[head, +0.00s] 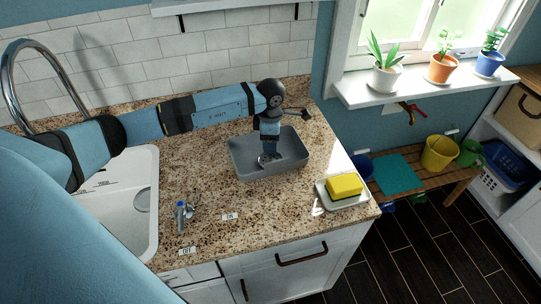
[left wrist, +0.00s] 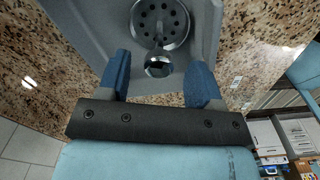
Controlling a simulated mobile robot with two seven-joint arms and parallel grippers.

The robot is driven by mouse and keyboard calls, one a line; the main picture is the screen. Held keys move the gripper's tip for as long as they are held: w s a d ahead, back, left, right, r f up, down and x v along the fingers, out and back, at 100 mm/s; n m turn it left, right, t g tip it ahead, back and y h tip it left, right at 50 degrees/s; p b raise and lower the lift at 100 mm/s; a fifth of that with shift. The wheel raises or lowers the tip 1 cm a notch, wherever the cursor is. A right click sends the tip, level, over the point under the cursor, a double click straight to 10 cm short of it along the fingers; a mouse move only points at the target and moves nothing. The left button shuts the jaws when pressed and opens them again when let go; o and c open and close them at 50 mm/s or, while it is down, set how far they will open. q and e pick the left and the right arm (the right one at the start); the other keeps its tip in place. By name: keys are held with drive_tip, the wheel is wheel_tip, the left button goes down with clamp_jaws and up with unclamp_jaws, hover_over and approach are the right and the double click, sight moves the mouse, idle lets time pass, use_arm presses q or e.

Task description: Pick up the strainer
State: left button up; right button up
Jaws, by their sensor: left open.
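The strainer (left wrist: 143,22) is a round metal sink strainer with several holes and a shiny knob on a stem, and it lies in a grey tub (head: 285,166) on the counter. In the head view only a bit of its metal (head: 265,159) shows beside my gripper. My left gripper (head: 270,150) points down into the tub over the strainer. In the left wrist view the blue fingers of my left gripper (left wrist: 160,74) are apart, one on each side of the knob, with gaps visible to it. My right gripper is not in view.
A yellow sponge (head: 344,186) sits on a white dish right of the tub. A small blue-topped metal item (head: 181,213) stands at the front by the sink (head: 145,225). Potted plants line the windowsill (head: 425,84). The speckled counter (head: 215,195) is clear before the tub.

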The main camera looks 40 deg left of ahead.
sight(264, 158)
use_arm(q)
wheel_tip(264, 158, down, 2)
drive_tip(key=shift+w+f, duration=0.1)
drive_tip(key=shift+f, duration=0.1)
clamp_jaws()
drive_tip(key=shift+r, duration=0.1)
